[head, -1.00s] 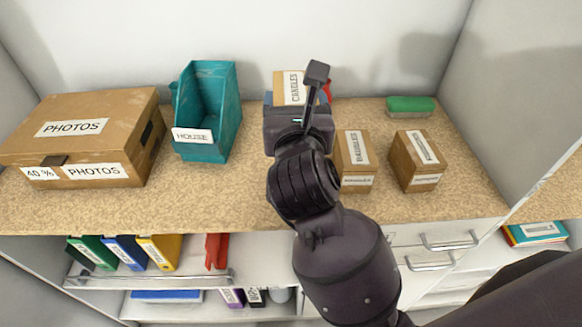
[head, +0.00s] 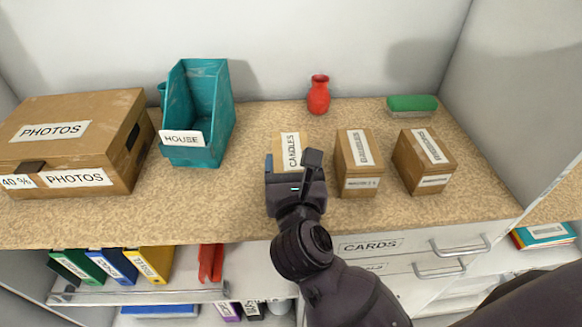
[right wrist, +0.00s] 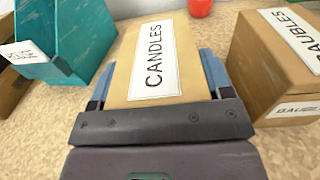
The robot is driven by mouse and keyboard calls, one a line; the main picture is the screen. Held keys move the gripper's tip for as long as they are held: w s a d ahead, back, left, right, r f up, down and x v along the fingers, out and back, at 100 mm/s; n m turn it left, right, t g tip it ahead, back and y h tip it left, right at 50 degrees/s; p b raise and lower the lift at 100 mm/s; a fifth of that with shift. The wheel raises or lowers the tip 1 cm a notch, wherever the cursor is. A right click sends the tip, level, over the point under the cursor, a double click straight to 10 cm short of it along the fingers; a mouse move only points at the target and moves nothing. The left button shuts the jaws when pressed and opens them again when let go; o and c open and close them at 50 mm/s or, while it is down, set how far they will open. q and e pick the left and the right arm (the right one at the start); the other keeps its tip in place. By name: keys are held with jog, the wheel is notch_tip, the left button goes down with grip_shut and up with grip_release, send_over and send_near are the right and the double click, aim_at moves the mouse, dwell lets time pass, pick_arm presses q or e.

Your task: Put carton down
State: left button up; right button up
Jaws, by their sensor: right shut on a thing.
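The carton (head: 290,147) is a small brown box with a white CANDLES label. In the right wrist view the carton (right wrist: 190,50) sits between the two blue fingers of my right gripper (right wrist: 158,85), which is shut on it. In the head view my right gripper (head: 291,165) hides the near part of the carton. The carton is at or just above the speckled counter (head: 250,190); I cannot tell whether it touches. It is left of two similar brown cartons. My left gripper is not in view.
A BAUBLES carton (head: 359,165) stands close on the right, another carton (head: 424,163) beyond it. A teal HOUSE holder (head: 205,115) and a PHOTOS box (head: 70,145) stand left. A red vase (head: 319,95) and a green brush (head: 412,104) are behind. Counter between holder and carton is clear.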

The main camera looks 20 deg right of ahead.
jog(key=shift+f, duration=0.2)
jog(key=shift+f, duration=0.2)
jog(key=o, duration=1.3)
jog(key=shift+o, duration=0.2)
